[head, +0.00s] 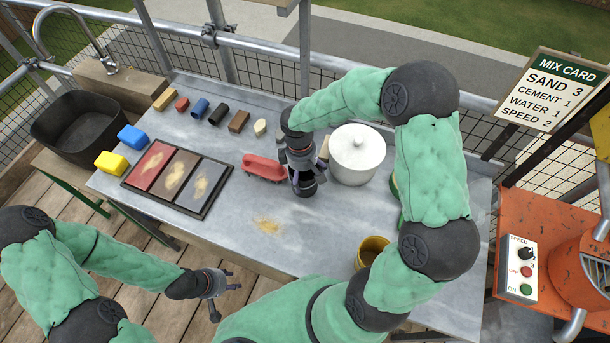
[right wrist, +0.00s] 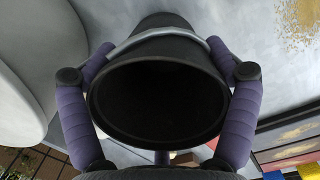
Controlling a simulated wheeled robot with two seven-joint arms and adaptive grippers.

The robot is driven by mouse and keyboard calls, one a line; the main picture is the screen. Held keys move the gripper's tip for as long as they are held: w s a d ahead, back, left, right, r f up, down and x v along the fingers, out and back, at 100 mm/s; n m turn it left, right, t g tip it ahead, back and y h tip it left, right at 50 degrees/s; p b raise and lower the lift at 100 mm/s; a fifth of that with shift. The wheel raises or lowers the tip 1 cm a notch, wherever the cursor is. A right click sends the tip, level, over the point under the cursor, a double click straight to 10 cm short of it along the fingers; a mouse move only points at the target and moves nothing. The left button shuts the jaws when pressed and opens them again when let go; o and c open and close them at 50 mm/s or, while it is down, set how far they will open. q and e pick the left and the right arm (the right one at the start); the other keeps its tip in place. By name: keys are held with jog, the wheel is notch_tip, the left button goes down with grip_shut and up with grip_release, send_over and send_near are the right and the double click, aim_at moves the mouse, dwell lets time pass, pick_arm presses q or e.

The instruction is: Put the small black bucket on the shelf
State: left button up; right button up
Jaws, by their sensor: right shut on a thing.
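The small black bucket (right wrist: 158,95) sits between the two fingers of my right gripper (head: 302,178), its dark open mouth facing the right wrist camera. My right gripper is shut on it. In the head view the bucket (head: 306,187) is a dark shape mostly hidden under the gripper, over the grey worktop beside a red-handled tool. I cannot tell whether it touches the worktop. A wooden board (head: 277,3) on metal posts, cut off by the top edge, may be the shelf. My left gripper (head: 228,295) is open and empty, in front of the worktop.
A white lidded pot (head: 357,154) stands right of the right gripper; a yellow cup (head: 372,250) is nearer. The red tool (head: 263,168) and a three-colour tray (head: 177,178) lie left. Small blocks line the back. A large black tub (head: 80,128) is far left.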

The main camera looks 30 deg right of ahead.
jog(key=shift+f, duration=0.15)
jog(key=o, duration=0.9)
